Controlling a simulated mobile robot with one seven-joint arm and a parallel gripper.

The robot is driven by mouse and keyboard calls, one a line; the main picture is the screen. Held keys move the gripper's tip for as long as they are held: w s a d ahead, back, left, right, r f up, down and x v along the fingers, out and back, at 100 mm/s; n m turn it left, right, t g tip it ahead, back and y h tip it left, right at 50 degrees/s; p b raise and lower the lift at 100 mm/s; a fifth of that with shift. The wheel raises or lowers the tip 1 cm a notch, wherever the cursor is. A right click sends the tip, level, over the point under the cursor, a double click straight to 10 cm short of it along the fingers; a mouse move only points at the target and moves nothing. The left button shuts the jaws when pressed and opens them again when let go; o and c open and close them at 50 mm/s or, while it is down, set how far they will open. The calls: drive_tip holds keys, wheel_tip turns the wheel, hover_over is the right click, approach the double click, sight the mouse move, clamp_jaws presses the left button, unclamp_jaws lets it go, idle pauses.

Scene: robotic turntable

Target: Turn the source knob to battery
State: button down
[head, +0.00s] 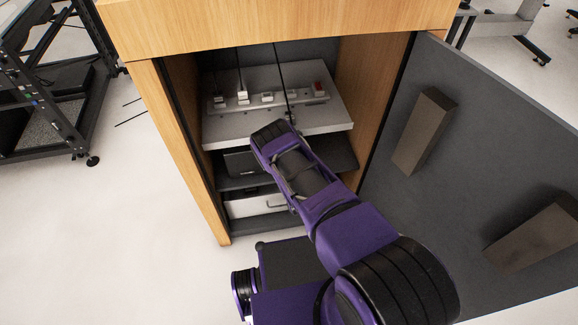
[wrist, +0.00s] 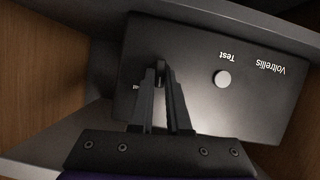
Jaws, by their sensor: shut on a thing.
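A dark box (wrist: 190,45) printed "Voltrellis" and "Test" fills the middle of the wrist view, its lettering upside down. A round white button (wrist: 222,78) sits on its face below the word "Test". A small dark knob (wrist: 160,67) stands on the same face to the left. My gripper (wrist: 160,76) is shut on the knob. A light label left of the fingers is mostly hidden, so I cannot read the knob's setting. In the head view my arm reaches into the cabinet and hides the fingertips and knob.
The wooden cabinet (head: 150,110) has an upper shelf (head: 222,137) carrying a power strip (head: 285,100) with several plugs. Cables hang down near my arm. The open grey door (head: 455,110) stands to the right. Clear floor lies to the left.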

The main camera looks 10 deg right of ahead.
drive_tip(key=m+y, duration=0.1)
drive_tip(key=m, duration=0.1)
drive_tip(key=m+y, duration=0.1)
drive_tip(key=m, duration=0.1)
drive_tip(key=shift+d+y, duration=0.4)
drive_tip(key=shift+d+f+m+t+y, duration=0.15)
drive_tip(key=shift+m+t+y, duration=0.15)
drive_tip(key=shift+m+y, duration=0.95)
drive_tip(key=shift+m, duration=0.45)
drive_tip(key=c, duration=0.9)
unclamp_jaws()
